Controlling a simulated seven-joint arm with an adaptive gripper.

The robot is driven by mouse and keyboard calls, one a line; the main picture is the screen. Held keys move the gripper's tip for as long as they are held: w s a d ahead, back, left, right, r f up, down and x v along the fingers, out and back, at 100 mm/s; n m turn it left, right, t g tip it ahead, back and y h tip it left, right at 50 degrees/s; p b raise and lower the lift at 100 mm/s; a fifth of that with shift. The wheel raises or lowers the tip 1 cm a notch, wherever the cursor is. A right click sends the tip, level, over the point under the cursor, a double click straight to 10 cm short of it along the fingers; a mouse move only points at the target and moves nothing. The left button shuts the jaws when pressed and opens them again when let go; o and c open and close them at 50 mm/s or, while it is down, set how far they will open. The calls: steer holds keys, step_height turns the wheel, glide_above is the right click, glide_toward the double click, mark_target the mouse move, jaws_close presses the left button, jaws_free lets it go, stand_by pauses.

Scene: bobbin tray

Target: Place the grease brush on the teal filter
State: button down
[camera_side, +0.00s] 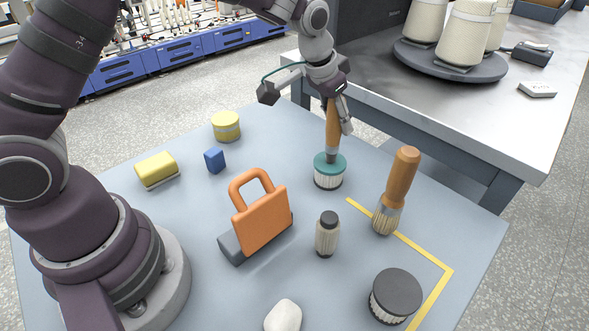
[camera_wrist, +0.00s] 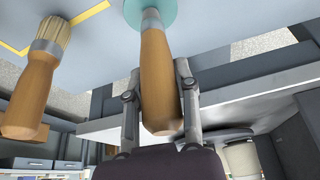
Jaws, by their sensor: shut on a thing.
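The brush in my gripper (camera_side: 338,112) has a wooden handle (camera_side: 333,117) and a grey ferrule; the handle also shows between my fingers in the wrist view (camera_wrist: 158,75). My gripper is shut on the handle. The brush is near upright, its lower end at the top of the teal filter (camera_side: 328,170), a short ribbed cylinder with a teal lid. The lid also shows at the top of the wrist view (camera_wrist: 132,12). The brush's end seems to meet the lid; firm contact is unclear. A second, similar wooden-handled brush (camera_side: 398,182) stands bristles down on the table.
A dark-lidded filter (camera_side: 395,296), black-capped bottle (camera_side: 327,235), orange handled block (camera_side: 263,220), white stone (camera_side: 283,315), blue cube (camera_side: 214,160), yellow block (camera_side: 157,169) and yellow tin (camera_side: 226,126) stand around. Yellow tape (camera_side: 425,256) marks the right. A grey bench (camera_side: 480,110) is behind.

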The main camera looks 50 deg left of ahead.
steer(key=c, duration=0.8)
jaws_free()
steer(key=shift+f, duration=0.1)
steer(key=shift+c, duration=0.2)
steer(key=d+v, duration=0.1)
steer(key=v, duration=1.1)
steer(key=s+a, duration=0.2)
steer(key=s, duration=0.6)
steer(key=s+a+f+n+t, duration=0.1)
steer(key=s+a, duration=0.2)
steer(key=s, duration=0.5)
steer(key=shift+s+f+n+y, duration=0.25)
steer(key=shift+s+n+y, duration=0.05)
